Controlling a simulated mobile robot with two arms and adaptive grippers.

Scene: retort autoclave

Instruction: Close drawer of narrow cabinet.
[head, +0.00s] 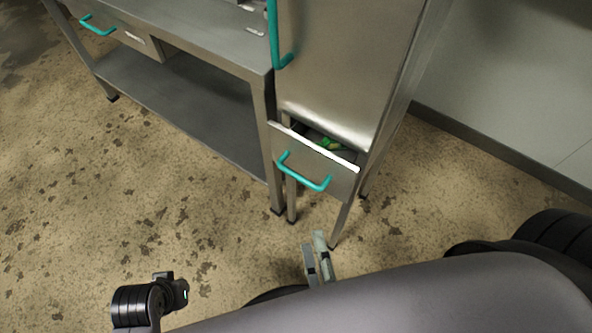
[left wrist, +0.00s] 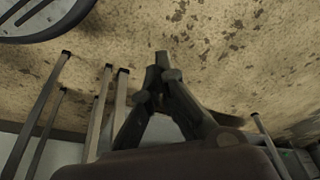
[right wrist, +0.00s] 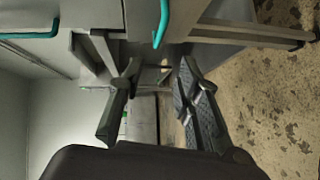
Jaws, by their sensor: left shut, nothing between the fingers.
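The narrow cabinet (head: 345,60) is tall, grey metal and stands on legs. Its low drawer (head: 320,160) is pulled partly out, with green and yellow items (head: 330,143) showing inside. A teal handle (head: 305,178) is on the drawer front. My right gripper (head: 317,262) is below and in front of the drawer in the head view, apart from it. It also shows in the right wrist view (right wrist: 158,82), with its fingers spread and nothing held. My left gripper (left wrist: 163,68) is shut and empty in the left wrist view, over the floor.
A steel table (head: 200,40) with a lower shelf (head: 180,105) and its own teal-handled drawer (head: 125,35) stands left of the cabinet. A wall (head: 520,80) is at the right. The stained floor (head: 130,190) in front is clear.

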